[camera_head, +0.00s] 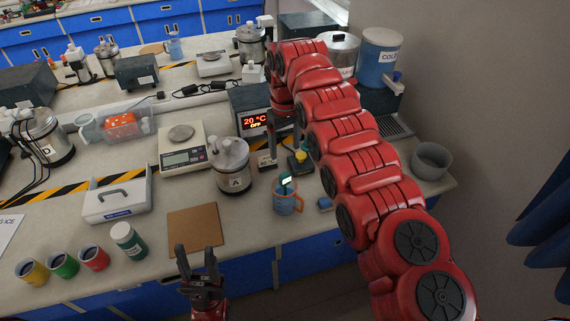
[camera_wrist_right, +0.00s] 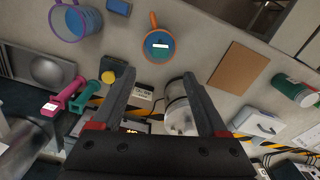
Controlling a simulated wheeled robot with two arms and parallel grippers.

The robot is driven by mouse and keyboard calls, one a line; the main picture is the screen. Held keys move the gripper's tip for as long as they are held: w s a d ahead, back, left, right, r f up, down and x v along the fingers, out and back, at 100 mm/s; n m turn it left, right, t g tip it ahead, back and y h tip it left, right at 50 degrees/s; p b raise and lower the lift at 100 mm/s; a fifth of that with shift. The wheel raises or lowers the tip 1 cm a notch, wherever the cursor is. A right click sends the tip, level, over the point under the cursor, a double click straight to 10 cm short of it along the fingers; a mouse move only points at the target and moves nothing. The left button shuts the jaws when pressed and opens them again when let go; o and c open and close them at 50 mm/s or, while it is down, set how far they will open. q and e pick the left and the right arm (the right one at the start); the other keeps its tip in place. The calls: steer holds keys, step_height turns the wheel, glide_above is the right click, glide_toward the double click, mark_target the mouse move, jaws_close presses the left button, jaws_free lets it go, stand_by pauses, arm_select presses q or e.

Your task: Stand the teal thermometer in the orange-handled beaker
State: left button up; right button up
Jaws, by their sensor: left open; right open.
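The orange-handled beaker (camera_head: 288,203) stands upright near the bench's front edge, its handle to the right. A teal piece with a white display, which looks like the thermometer (camera_head: 284,180), rises above its rim. In the right wrist view the beaker (camera_wrist_right: 150,24) is seen from above, with the teal thermometer head (camera_wrist_right: 157,39) inside its rim; the lower part is hidden. My right gripper (camera_head: 286,143) is open and empty, behind the beaker and apart from it. Its open fingers also show in the right wrist view (camera_wrist_right: 157,88). My left gripper (camera_head: 198,257) is open and empty before the bench's front edge.
Canister A (camera_head: 233,168) stands left of the beaker, with a brown board (camera_head: 193,229) in front. A small blue block (camera_head: 325,203) lies to its right. A purple-handled beaker (camera_wrist_right: 85,22) and pink (camera_wrist_right: 60,99) and green pieces (camera_wrist_right: 84,93) show in the wrist view.

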step_height(320, 180, up, 9)
steer(key=p, duration=0.7)
steer(key=shift+r+p, duration=0.15)
steer(key=shift+p, duration=0.25)
